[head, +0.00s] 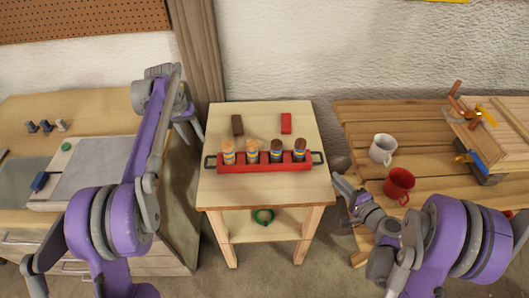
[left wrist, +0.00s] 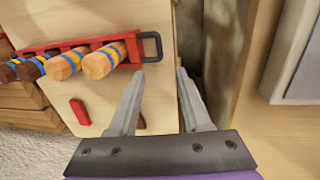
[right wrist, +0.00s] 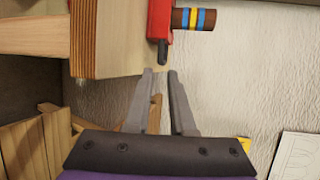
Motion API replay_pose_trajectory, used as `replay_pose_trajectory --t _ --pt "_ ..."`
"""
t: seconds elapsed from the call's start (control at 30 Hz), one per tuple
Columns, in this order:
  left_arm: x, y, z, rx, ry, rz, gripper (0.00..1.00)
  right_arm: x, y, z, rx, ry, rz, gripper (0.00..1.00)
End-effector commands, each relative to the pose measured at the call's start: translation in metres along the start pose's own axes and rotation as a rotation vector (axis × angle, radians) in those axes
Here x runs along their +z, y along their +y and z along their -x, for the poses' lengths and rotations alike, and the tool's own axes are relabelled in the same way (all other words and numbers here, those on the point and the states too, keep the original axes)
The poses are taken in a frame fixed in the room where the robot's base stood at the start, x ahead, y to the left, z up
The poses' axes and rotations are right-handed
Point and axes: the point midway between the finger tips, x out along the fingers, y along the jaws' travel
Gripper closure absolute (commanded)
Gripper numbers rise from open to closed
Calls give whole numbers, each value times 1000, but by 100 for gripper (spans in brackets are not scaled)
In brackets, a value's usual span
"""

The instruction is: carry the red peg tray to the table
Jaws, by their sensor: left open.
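The red peg tray (head: 265,166) sits level on the small wooden stand. It holds several upright pegs, two orange-brown and two dark brown, with blue and yellow bands. A dark handle sticks out at each end. My left gripper (head: 186,122) is open and empty, left of the stand. In the left wrist view, the tray's near handle (left wrist: 152,46) is just beyond the open fingertips (left wrist: 160,74), not between them. My right gripper (head: 342,186) is right of the stand's edge. In the right wrist view, its fingers (right wrist: 162,74) are slightly apart and empty, close to the tray's other handle (right wrist: 163,52).
A dark brown block (head: 237,125) and a red block (head: 286,123) lie behind the tray on the stand. The slatted table (head: 430,155) at right carries a white mug (head: 383,149) and a red mug (head: 399,186).

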Motion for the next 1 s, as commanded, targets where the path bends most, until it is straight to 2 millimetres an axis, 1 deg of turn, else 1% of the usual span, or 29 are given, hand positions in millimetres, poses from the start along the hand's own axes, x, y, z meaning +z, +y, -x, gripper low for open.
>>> replay_pose_trajectory --t 0.27,0.37,0.43,0.57,0.8,0.9,1.0 --pt "0 0 0 0 0 0 51 0 0 0 -1 -1 -1 78" --pt "0 0 -4 0 0 0 51 0 0 -4 -1 -2 0 78" --pt "-1 0 -10 0 0 0 51 1 0 -11 0 -4 0 78" --pt "0 0 -30 0 0 -1 51 2 0 -31 0 -5 1 78" --pt "0 0 -74 0 0 -2 51 1 0 -75 0 -4 1 78" --pt "0 0 -89 0 0 -1 51 1 0 -89 0 -4 1 78" --pt "0 0 -99 0 1 0 51 0 0 -100 0 -2 1 78"
